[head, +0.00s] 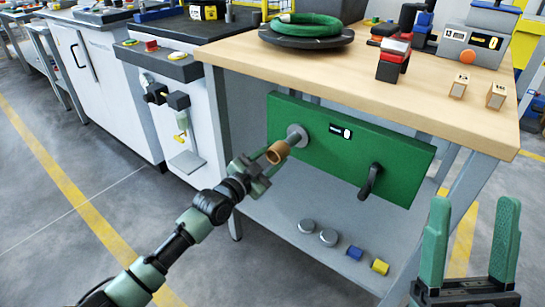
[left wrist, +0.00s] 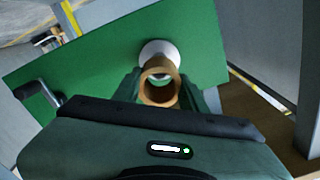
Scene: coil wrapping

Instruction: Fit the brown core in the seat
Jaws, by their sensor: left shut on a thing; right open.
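The brown core (head: 277,152) is a short hollow tube held in my left gripper (head: 262,162). In the left wrist view the core (left wrist: 160,88) sits between the two fingers of the left gripper (left wrist: 160,95), its open end toward the camera. The seat (head: 297,136) is a grey round piece standing out from the green panel (head: 385,145). The core's far end is at or very near the seat (left wrist: 160,50); I cannot tell whether they touch. My right gripper (head: 472,225) is open and empty at the lower right, away from the panel.
A black crank handle (head: 371,180) sticks out of the panel. The wooden table top (head: 390,88) above bears a green coil (head: 302,25) on a dark disc. Grey discs (head: 328,237), a blue cylinder (head: 355,253) and a yellow one (head: 380,267) lie on the lower shelf.

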